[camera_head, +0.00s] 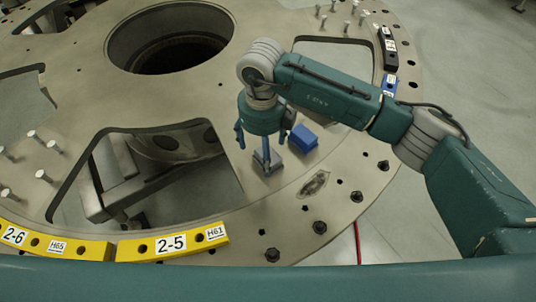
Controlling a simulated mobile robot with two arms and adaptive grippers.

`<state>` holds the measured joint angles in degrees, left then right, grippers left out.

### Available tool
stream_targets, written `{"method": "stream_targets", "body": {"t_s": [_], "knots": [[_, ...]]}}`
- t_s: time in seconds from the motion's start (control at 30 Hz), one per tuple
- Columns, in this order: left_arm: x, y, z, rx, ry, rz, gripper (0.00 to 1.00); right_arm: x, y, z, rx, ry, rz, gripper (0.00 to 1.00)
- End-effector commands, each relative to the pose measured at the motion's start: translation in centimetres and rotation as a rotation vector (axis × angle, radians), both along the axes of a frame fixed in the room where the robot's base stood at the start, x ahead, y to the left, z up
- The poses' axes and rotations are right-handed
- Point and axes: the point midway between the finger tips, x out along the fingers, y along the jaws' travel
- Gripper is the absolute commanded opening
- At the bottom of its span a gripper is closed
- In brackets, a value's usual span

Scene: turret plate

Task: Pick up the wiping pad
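My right gripper (262,153) points straight down over the turret plate, with its fingers spread apart. A small grey block (276,161) lies on the plate directly below it, partly hidden by the front finger. I cannot tell whether that finger touches the block. A blue block (303,138) lies on the plate just right of the gripper, apart from its fingers. I cannot tell for sure which of the two blocks is the wiping pad. My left gripper is out of view.
A dark smudge (314,185) marks the plate right of the grey block. A large cutout (205,185) opens to the left. Bolts and holes line the outer rim. Yellow labelled strips (172,244) lie along the front edge. Loose pins (350,25) stand at the back.

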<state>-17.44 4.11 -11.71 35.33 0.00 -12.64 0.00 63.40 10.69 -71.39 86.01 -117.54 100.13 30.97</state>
Motion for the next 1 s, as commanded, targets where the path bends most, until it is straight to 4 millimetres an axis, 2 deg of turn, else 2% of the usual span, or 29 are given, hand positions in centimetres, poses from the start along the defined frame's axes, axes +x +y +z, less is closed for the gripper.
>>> {"method": "stream_targets", "body": {"t_s": [0.03, 0.07, 0.23, 0.5, 0.57, 0.77, 1.0], "knots": [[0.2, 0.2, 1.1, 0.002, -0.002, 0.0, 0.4, -0.4, -0.3, -0.5, -0.002, 0.008, -0.001, 0.8], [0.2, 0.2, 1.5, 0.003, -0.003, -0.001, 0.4, -0.4, -0.4, -0.9, -0.001, 0.007, -0.001, 0.8], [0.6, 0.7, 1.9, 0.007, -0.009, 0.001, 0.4, -0.4, -0.3, -3.2, 0.0, 0.005, -0.001, 0.8], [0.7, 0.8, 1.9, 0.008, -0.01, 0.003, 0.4, -0.3, -0.3, -3.7, 0.001, 0.001, 0.001, 0.8], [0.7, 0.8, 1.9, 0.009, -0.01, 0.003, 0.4, -0.3, -0.3, -3.7, 0.001, 0.001, 0.001, 0.7], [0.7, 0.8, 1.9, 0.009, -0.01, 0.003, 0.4, -0.3, -0.3, -3.6, 0.002, 0.001, 0.001, 0.3], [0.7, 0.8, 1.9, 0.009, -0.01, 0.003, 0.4, -0.3, -0.3, -3.6, 0.002, 0.001, 0.001, 0.3]]}}
